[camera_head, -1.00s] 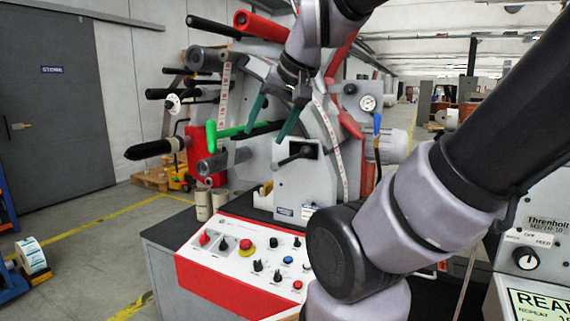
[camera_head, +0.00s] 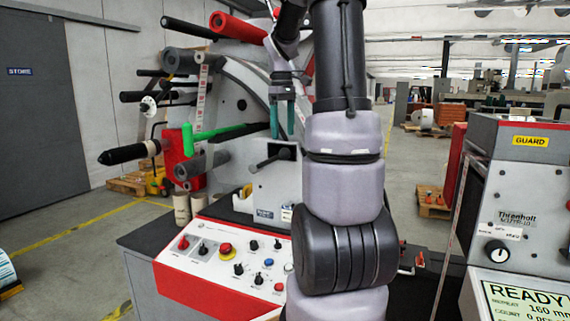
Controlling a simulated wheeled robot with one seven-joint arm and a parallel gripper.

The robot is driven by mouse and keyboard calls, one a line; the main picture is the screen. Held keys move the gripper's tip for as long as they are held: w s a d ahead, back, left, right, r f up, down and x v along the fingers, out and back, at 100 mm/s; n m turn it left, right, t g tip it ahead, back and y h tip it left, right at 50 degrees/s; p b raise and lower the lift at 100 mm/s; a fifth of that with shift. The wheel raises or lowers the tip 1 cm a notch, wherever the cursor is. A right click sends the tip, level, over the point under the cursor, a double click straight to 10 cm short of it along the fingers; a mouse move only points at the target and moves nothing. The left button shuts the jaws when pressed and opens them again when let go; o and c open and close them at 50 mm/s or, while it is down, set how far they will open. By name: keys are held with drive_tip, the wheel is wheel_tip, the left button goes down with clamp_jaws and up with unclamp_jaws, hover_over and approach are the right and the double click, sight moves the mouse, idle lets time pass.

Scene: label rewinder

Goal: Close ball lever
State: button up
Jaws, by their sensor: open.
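A black lever with a rounded knob (camera_head: 254,168) sits on the front of the grey housing (camera_head: 275,190) of the rewinder; it slants down to the left from its pivot. I take it for the ball lever. My gripper (camera_head: 282,118) has teal fingers that point down, spread apart with nothing seen between them. In the picture it is just above the lever and its pivot, apart from them; the depth gap is hard to judge. My arm hides the part of the machine to the right of the housing, including the gauge area.
A green-handled bar (camera_head: 215,132) and black rollers stick out left of my gripper. A red and white control panel (camera_head: 235,262) lies below. A second machine with a GUARD label (camera_head: 530,141) stands at right. Open floor (camera_head: 75,250) is at left.

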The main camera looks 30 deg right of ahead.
sight(271, 160)
drive_tip(key=shift+w+d+f, duration=0.1)
drive_tip(key=shift+d+f, duration=0.2)
drive_tip(key=shift+f, duration=0.3)
wheel_tip(271, 160, down, 10)
drive_tip(key=shift+w+d+r, duration=0.1)
drive_tip(key=shift+d, duration=0.05)
clamp_jaws()
idle(1.1)
